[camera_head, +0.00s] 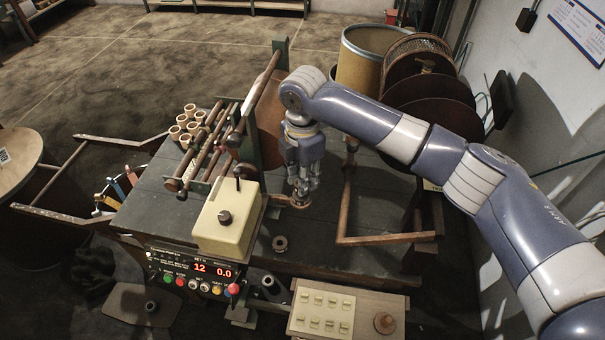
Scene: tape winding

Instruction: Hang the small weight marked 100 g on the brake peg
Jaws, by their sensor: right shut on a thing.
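My right gripper (301,188) points down over the dark bench, beside the cream box. It is shut on a small brownish round weight (300,203) whose disc shows just below the fingertips. No marking can be read on it at this size, and the fingers cover its upper part. A second small dark round piece (280,243) sits on the bench, nearer the front. I cannot make out the brake peg clearly; a thin bar (276,200) runs from the cream box toward the weight. I cannot tell whether they touch. My left gripper is not in view.
The cream box (228,220) with a black knob stands left of the gripper, above a control panel (197,272) reading 12 and 0.0. Rollers (207,150) and cardboard cores (184,125) lie behind. A wooden frame (385,240) borders the bare bench at right.

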